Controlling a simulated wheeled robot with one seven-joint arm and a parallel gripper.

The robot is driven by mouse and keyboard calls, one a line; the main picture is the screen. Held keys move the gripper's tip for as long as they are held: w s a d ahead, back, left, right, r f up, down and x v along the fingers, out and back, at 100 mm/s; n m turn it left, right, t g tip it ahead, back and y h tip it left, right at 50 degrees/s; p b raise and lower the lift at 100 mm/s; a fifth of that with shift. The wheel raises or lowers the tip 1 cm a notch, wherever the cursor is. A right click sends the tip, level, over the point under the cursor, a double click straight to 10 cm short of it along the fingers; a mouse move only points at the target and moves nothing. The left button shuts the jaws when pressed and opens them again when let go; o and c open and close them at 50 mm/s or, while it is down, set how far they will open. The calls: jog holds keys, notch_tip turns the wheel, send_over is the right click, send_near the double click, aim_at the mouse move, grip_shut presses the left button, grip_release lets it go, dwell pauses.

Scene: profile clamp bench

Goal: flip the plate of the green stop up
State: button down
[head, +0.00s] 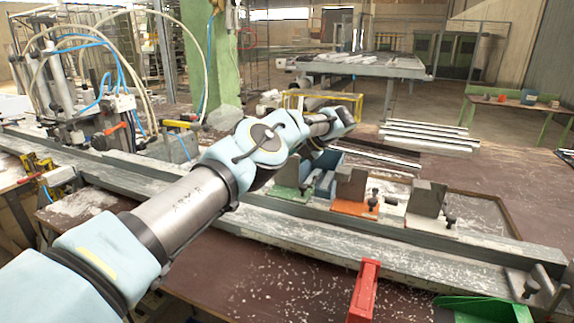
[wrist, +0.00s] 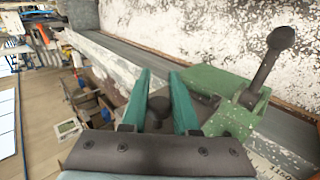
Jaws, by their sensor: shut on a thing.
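The green stop (head: 289,193) stands on the rail at the left of a row of stops in the head view, partly behind my arm. In the wrist view, the green stop (wrist: 232,115) is right of my fingers, with a black ball-ended lever (wrist: 268,65) rising from it. Its dark grey plate (wrist: 204,106) runs from the green body to the right finger. My gripper (wrist: 159,78) is shut on the plate, with its teal fingers apart around a dark part. The grip is partly hidden, and I cannot tell the plate's exact tilt. In the head view my arm hides the fingertips.
An orange stop (head: 352,208) and a white stop (head: 424,222), both with upright grey plates, stand to the right. A red clamp (head: 364,290) is at the rail's (head: 400,257) front. Metal profiles (head: 430,136) lie behind. Bench left of the red clamp is fairly clear.

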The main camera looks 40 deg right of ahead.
jog(key=shift+f, duration=0.1)
jog(key=c, duration=0.7)
grip_release()
